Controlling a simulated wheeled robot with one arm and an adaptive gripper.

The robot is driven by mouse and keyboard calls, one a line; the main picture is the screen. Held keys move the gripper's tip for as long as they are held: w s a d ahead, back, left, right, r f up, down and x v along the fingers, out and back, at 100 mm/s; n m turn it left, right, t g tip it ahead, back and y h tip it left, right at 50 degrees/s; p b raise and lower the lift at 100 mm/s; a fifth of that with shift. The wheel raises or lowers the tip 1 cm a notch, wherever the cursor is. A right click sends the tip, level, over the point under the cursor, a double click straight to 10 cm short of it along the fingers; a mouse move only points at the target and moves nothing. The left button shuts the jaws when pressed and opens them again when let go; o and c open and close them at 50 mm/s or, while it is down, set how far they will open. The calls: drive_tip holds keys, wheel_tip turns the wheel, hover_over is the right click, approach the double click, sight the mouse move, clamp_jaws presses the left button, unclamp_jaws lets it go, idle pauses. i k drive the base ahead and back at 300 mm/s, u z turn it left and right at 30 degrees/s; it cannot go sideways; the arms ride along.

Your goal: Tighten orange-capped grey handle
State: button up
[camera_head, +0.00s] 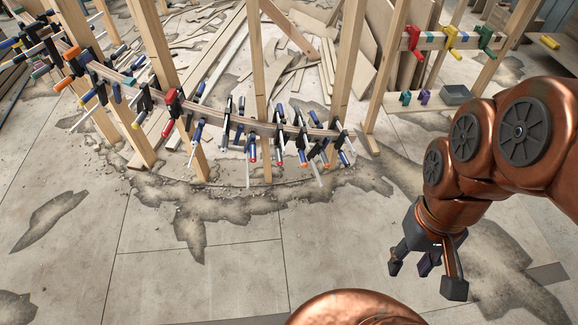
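My gripper (428,270) hangs at the right, above the bare floor. Its dark fingers are spread apart with nothing between them. It is well to the right of and apart from the clamps. A curved wooden stringer (232,120) runs between upright posts, with many bar clamps along it. Small orange parts show among the clamps at the far left, one of them an orange clamp end (62,84). The clamp handles are small and overlap, so I cannot tell which one is the grey handle with the orange cap.
Wooden posts (157,45) stand along the stringer. At the upper right, a rack holds a red clamp (413,38), a yellow clamp (452,40) and a green clamp (485,40), with a grey bin (456,95) below. Scrap boards lie behind. The cracked front floor (200,275) is clear.

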sight(324, 158)
drive_tip(key=u, duration=0.15)
drive_tip(key=k, duration=0.5)
drive_tip(key=z, duration=0.75)
drive_tip(key=i, duration=0.8)
drive_tip(key=u, duration=2.2)
